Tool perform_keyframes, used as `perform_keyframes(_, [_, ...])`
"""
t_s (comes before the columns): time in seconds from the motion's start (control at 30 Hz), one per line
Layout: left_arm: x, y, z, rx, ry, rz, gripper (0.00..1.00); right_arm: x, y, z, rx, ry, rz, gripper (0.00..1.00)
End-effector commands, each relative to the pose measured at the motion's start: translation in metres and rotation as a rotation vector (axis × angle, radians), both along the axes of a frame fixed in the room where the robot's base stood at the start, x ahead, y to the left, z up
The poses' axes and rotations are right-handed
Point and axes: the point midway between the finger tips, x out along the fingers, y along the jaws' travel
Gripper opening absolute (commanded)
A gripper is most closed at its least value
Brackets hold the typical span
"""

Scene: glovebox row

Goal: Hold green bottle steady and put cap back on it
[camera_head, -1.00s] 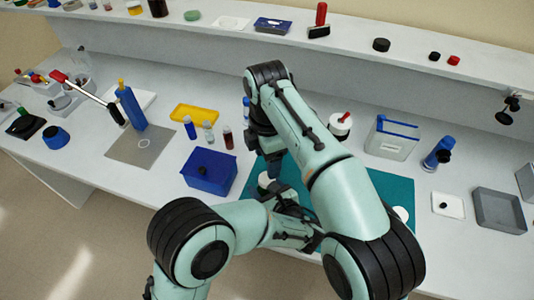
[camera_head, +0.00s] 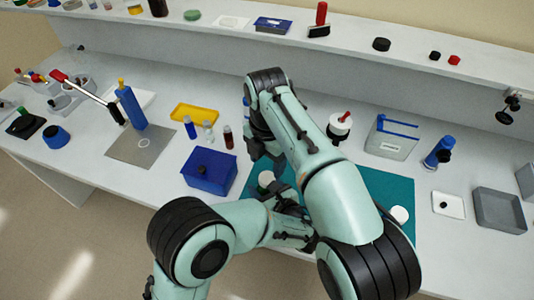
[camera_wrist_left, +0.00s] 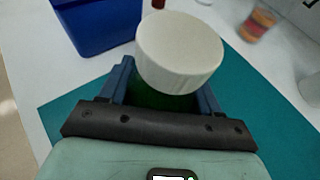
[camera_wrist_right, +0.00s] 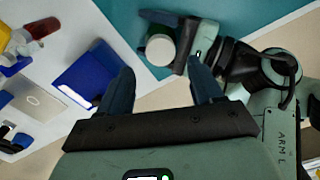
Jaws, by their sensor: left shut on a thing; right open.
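The green bottle (camera_head: 263,188) stands upright at the left part of the teal mat (camera_head: 388,186). In the left wrist view its green body (camera_wrist_left: 160,97) is mostly hidden under a white ribbed cap (camera_wrist_left: 180,52). The cap (camera_wrist_right: 160,48) sits on the bottle's top; I cannot tell how tightly. My left gripper (camera_wrist_left: 168,84) is shut on the bottle, below the cap. My right gripper (camera_wrist_right: 163,74) is open and empty, facing down above the bottle, with the cap beyond its fingertips. In the head view its fingers are partly hidden by my arm.
A blue box (camera_head: 210,172) stands just left of the mat, with small vials (camera_head: 208,130) behind it. A white round disc (camera_head: 400,214) lies on the mat's right side. A clear container (camera_head: 391,137) stands behind the mat. A grey tray (camera_head: 498,209) is at far right.

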Motion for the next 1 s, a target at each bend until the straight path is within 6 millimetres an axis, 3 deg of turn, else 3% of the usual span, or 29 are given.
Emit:
perform_keyframes(0.33, [0.000,0.000,0.000,0.000,-0.001,0.000,0.00,-0.001,0.000,-0.050,-0.002,0.001,0.001,0.65])
perform_keyframes(0.77, [0.000,0.000,0.001,0.000,-0.001,0.000,0.00,0.000,0.000,-0.060,0.001,-0.001,0.000,0.65])
perform_keyframes(0.93, [0.000,0.000,0.001,0.000,-0.001,0.000,0.00,0.000,0.000,-0.060,0.001,-0.001,0.000,0.13])
perform_keyframes(1.0, [0.000,0.000,0.000,-0.001,-0.002,-0.001,0.00,0.000,0.000,-0.060,0.001,-0.001,0.000,0.08])
